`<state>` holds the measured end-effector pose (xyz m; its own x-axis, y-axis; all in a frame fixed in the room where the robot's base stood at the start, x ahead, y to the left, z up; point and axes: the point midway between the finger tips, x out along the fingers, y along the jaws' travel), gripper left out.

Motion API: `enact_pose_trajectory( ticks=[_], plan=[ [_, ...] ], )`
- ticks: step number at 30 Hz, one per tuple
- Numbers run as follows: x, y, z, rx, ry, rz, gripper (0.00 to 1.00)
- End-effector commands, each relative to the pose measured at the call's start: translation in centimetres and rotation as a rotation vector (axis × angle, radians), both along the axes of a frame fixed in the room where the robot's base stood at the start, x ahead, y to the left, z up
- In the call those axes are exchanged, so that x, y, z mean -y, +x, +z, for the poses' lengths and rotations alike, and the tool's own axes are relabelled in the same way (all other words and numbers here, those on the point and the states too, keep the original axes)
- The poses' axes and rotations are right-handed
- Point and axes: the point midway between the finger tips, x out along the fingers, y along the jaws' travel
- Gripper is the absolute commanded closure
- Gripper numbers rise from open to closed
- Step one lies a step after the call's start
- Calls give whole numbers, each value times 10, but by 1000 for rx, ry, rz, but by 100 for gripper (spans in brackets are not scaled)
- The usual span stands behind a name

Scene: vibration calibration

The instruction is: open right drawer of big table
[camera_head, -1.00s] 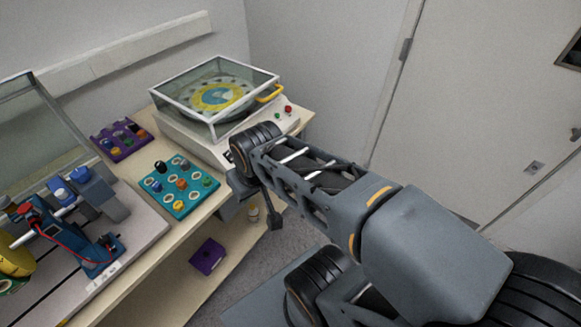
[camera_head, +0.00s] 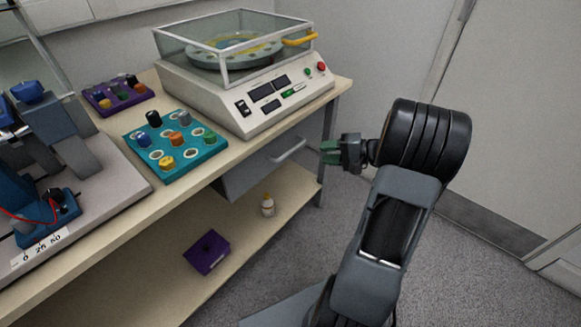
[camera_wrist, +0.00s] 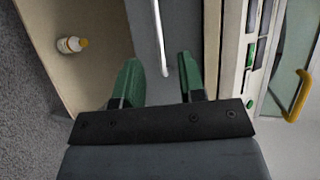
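The big table (camera_head: 222,173) has a pale wooden top and a lower shelf. Its right drawer (camera_head: 250,173) is a grey box under the top, with a light bar handle (camera_head: 289,150) on its front; it looks closed. My gripper (camera_head: 326,153) has green fingers and is just right of the handle, apart from it in the head view. In the wrist view my gripper (camera_wrist: 160,82) is open, with a wide gap between its fingers. The handle (camera_wrist: 160,35) runs lengthwise there, its lower end in line with the gap. Nothing is held.
A centrifuge-like machine (camera_head: 245,106) with a glass cover stands above the drawer. A teal tray (camera_head: 205,158) and a purple tray (camera_head: 101,108) hold several coloured knobs. A purple box (camera_head: 207,252) and a small bottle (camera_head: 267,205) stand on the lower shelf. Grey floor is free at right.

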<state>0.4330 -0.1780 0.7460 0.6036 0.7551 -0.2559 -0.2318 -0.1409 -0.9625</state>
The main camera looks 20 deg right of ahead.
Motion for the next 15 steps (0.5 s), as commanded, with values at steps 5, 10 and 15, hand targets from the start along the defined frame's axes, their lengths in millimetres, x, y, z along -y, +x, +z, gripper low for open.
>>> enact_pose_trajectory(
  ticks=[5,10,15],
  plan=[
    [17,6,-18,54,42,-58,63],
    [2,22,-23,62,47,-62,63],
    [-24,44,-29,61,46,-60,63]
  ],
)
